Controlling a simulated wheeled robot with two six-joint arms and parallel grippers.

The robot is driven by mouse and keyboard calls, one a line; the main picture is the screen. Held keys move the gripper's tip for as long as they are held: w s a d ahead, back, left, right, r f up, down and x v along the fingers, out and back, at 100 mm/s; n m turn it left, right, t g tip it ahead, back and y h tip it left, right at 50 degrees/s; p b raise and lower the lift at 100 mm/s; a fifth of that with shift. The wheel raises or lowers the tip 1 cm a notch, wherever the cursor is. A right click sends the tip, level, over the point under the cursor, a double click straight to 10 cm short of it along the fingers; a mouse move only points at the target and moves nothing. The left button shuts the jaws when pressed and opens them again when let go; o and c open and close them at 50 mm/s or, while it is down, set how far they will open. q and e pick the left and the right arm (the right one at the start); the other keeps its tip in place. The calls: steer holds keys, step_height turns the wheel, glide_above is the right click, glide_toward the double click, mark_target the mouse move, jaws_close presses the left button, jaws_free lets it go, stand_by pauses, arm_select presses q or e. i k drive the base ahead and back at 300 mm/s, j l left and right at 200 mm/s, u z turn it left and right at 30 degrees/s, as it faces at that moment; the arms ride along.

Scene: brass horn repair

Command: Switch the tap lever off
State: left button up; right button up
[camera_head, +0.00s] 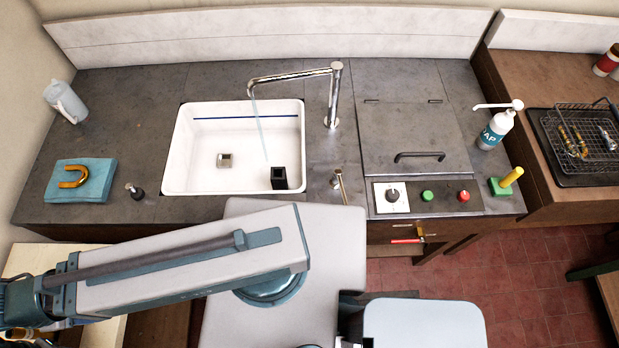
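A small metal lever (340,186), which looks like the tap lever, stands upright and slightly tilted on the counter right of the sink. My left arm (180,262) crosses the lower left, in front of the counter, with no part touching the lever. I see neither gripper's fingertips in this view.
A lidded panel with a handle (419,156), a knob and buttons lie right of the lever. A red-handled valve (407,240) is below. A soap bottle (497,128) stands further right.

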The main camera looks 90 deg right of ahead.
mark_target(338, 172)
steer(key=k+z, duration=0.1)
steer(key=z, duration=0.85)
steer(key=k+l+z, duration=0.1)
steer(key=z, duration=0.35)
steer(key=l+z, duration=0.15)
steer(key=z, duration=0.3)
steer(key=l+z, duration=0.1)
steer(key=z, duration=0.35)
steer(key=l+z, duration=0.15)
steer(key=z, duration=0.35)
steer(key=k, duration=0.05)
